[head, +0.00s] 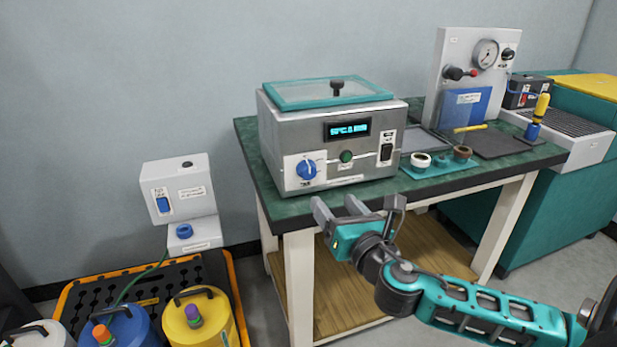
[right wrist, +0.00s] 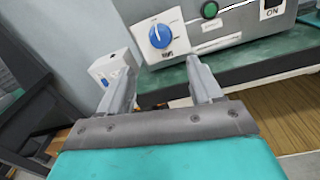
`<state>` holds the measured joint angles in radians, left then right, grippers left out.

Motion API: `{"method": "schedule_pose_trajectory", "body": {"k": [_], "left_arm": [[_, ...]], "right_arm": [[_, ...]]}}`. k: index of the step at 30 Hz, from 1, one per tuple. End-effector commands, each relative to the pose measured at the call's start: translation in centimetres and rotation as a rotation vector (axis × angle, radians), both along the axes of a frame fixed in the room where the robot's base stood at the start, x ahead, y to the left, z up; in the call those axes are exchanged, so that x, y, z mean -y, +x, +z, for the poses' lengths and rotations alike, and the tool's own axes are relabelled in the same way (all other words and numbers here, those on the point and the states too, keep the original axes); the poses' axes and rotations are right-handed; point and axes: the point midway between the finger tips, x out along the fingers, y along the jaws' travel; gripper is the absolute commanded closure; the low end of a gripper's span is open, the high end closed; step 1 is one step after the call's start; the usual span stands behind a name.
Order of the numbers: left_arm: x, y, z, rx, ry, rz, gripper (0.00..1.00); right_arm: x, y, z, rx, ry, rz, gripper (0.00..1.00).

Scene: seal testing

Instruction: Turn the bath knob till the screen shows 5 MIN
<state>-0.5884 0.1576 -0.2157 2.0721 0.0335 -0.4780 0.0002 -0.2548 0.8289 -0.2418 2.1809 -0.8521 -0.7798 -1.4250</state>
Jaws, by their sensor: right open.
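The bath (head: 270,140) is a grey metal box with a teal-framed lid, standing on the green bench top. Its blue knob (head: 306,169) is on a white plate at the lower left of the front face. The knob also shows in the right wrist view (right wrist: 161,35), ahead of the fingers. The screen (head: 347,129) glows with blue characters too small to read surely. My right gripper (head: 338,207) is open and empty, below and in front of the knob, apart from it. It also shows in the right wrist view (right wrist: 165,78). My left gripper is not in view.
A green button (head: 346,156) and a black switch (head: 386,152) sit right of the knob. The bench's front edge (head: 420,192) is close to my right gripper. A white dispenser box (head: 180,190) and drums (head: 198,318) stand left. Small cups (head: 420,161) stand right of the bath.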

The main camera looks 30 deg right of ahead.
Motion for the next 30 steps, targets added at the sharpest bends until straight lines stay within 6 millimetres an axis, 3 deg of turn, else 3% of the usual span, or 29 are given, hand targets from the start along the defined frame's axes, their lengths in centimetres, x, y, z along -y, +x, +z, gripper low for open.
{"method": "schedule_pose_trajectory", "body": {"k": [18, 24, 30], "left_arm": [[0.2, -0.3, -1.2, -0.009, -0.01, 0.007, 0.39], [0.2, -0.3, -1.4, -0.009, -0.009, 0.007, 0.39], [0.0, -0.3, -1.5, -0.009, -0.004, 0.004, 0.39]], "right_arm": [[1.8, 9.4, 0.1, 0.003, 0.003, -0.002, 0.35], [2.1, 11.1, 0.0, 0.0, 0.002, 0.0, 0.35], [2.2, 11.5, 0.0, 0.0, 0.003, 0.0, 0.35]]}}
